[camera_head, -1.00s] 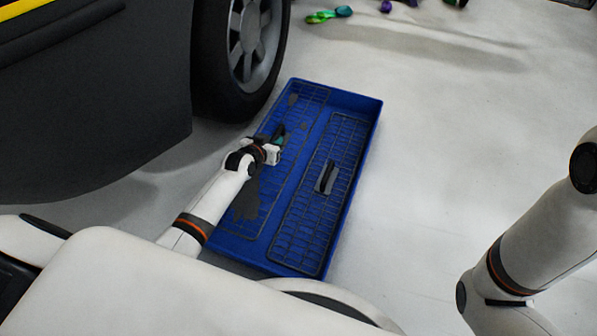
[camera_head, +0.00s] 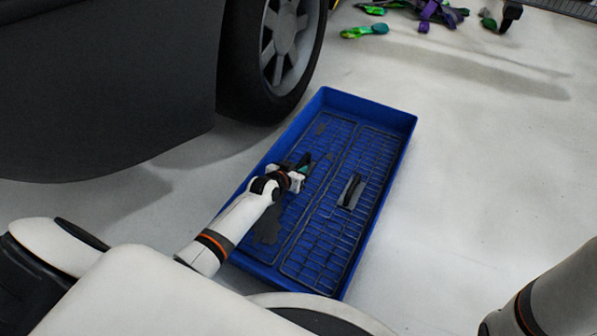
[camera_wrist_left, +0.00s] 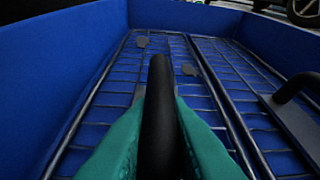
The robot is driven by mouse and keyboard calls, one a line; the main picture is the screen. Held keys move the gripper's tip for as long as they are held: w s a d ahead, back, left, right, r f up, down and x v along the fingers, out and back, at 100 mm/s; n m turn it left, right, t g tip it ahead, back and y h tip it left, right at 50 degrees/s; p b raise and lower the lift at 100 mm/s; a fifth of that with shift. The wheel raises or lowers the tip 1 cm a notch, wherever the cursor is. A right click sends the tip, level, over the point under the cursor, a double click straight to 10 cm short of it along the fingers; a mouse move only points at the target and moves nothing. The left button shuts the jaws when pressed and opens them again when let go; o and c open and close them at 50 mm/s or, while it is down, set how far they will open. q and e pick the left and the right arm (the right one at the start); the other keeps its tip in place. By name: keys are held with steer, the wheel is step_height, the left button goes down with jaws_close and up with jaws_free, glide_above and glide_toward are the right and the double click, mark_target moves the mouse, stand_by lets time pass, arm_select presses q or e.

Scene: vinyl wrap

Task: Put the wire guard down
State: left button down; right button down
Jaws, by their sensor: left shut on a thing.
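My left gripper (camera_head: 297,174) is shut on the black handle of a wire guard (camera_head: 322,143), with the handle between its green fingertips. In the left wrist view, the handle (camera_wrist_left: 160,110) stands upright between the fingers. This guard is a dark wire grid with grey patches, lying roughly level inside the left half of a blue tray (camera_head: 405,150). I cannot tell whether it fully touches the tray floor. A second wire guard (camera_head: 322,232) with its own black handle lies in the right half. My right gripper is out of view.
A vehicle's wheel (camera_head: 285,45) and dark body (camera_head: 100,90) stand beyond the tray at the left. Green and purple straps (camera_head: 430,12) lie on the floor at the back. Floor right of the tray is clear. My right arm is at the lower right.

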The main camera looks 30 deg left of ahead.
arm_select(q)
steer(key=c, duration=1.4)
jaws_free()
steer(key=shift+o, duration=0.2)
